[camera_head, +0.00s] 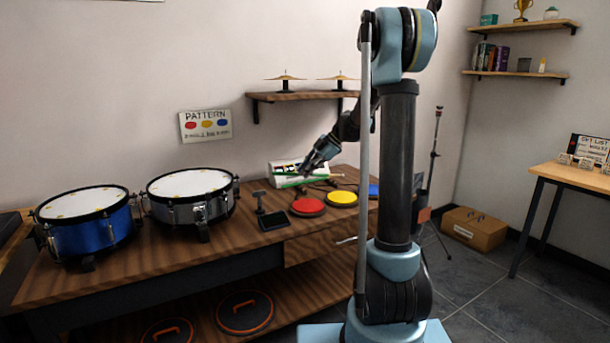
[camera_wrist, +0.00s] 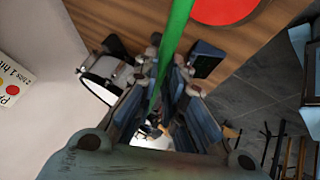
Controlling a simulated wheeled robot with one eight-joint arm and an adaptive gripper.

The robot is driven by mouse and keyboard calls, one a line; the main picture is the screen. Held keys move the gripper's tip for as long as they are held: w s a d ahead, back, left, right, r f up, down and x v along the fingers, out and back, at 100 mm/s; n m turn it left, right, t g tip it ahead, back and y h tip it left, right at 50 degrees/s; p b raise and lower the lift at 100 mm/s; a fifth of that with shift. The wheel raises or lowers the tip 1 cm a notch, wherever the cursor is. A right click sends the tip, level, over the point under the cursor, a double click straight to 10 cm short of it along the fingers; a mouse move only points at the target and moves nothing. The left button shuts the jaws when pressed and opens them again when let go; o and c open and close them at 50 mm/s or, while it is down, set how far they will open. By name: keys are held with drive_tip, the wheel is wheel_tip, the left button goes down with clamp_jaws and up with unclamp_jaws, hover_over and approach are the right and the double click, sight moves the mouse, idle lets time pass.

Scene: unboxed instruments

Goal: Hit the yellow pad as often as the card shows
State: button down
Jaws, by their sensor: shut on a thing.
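The yellow pad (camera_head: 341,198) lies flat on the wooden bench, between the red pad (camera_head: 307,207) and the blue pad (camera_head: 374,191), which is partly hidden behind my arm. The pattern card (camera_head: 206,125) on the wall shows red, yellow and blue dots; the small writing below them is too small to read surely. My gripper (camera_head: 304,171) is above the back of the bench, behind the red pad, shut on a green stick (camera_wrist: 174,45). In the wrist view, the stick points up past the red pad (camera_wrist: 222,6). The yellow pad is out of that view.
A blue drum (camera_head: 92,238) and a grey drum (camera_head: 190,208) stand on the bench at left. A small dark stand (camera_head: 272,217) is left of the red pad. A white box (camera_head: 284,172) lies at the back. A shelf with cymbals (camera_head: 300,96) hangs above.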

drive_tip(key=shift+f, duration=2.45)
drive_tip(key=shift+f, duration=0.1)
wheel_tip(320, 180, down, 4)
drive_tip(key=shift+f, duration=0.1)
drive_tip(key=shift+r, duration=2.6)
wheel_tip(320, 180, up, 5)
